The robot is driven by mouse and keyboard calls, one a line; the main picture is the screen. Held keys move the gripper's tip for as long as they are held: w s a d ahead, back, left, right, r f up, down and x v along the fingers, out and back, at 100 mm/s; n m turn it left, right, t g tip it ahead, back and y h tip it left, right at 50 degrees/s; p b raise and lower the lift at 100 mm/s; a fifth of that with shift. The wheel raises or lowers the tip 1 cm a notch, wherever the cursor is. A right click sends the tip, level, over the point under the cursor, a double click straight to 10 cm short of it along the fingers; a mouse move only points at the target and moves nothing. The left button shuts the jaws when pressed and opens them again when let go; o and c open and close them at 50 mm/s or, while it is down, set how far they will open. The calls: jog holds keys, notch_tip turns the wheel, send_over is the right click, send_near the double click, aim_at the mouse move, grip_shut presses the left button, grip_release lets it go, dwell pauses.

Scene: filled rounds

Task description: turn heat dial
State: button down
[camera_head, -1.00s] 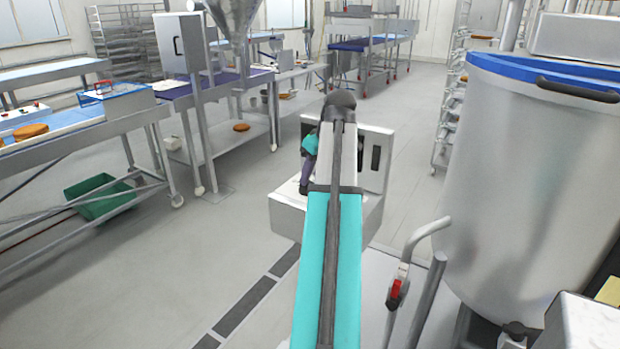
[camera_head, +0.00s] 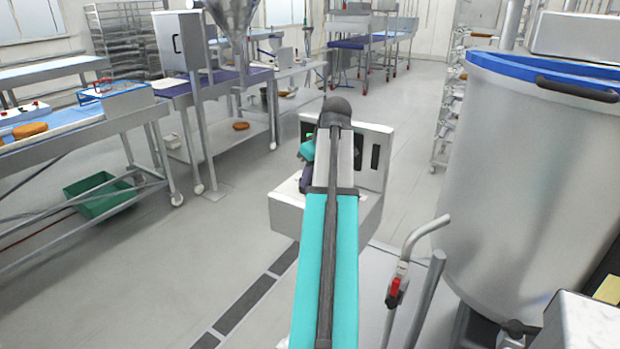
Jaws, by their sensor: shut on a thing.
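My arm reaches forward over a pale box-shaped appliance with an upright panel (camera_head: 372,158) at its back. My gripper (camera_head: 305,180) is a small dark shape beyond the teal wrist, low at the left of the arm and close over the appliance's top. It is shut on the heat dial. The dial itself and the fingertips are too small or hidden behind my arm to make out. The panel has dark patches on its face, partly covered by the arm.
A large steel vat (camera_head: 535,190) with a blue rim stands close on the right. A bent pipe with a red handle (camera_head: 393,292) rises before it. Worktables (camera_head: 90,125) and a green crate (camera_head: 100,197) are at the left. The floor between is clear.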

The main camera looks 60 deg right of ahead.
jog(key=shift+a+m+p, duration=0.1)
jog(key=shift+m+p, duration=0.2)
jog(key=shift+m, duration=0.2)
jog(key=m+h+p, duration=0.1)
jog(key=m, duration=0.1)
jog(key=m+p, duration=0.1)
jog(key=m, duration=0.1)
jog(key=shift+w+a+r+g+h, duration=0.1)
jog(key=shift+w+a+g+h, duration=0.05)
jog(key=shift+g+h, duration=0.25)
jog(key=m+g+h+p, duration=0.1)
jog(key=m, duration=0.3)
jog(key=shift+w+m+p, duration=0.1)
jog(key=shift+m+p, duration=0.25)
jog(key=shift+m, duration=0.05)
jog(key=shift+g, duration=0.3)
jog(key=c, duration=1.6)
grip_release()
jog(key=shift+c, duration=0.2)
jog(key=b+v, duration=0.2)
jog(key=v, duration=1.1)
jog(key=shift+a+r, duration=0.2)
jog(key=shift+r, duration=0.05)
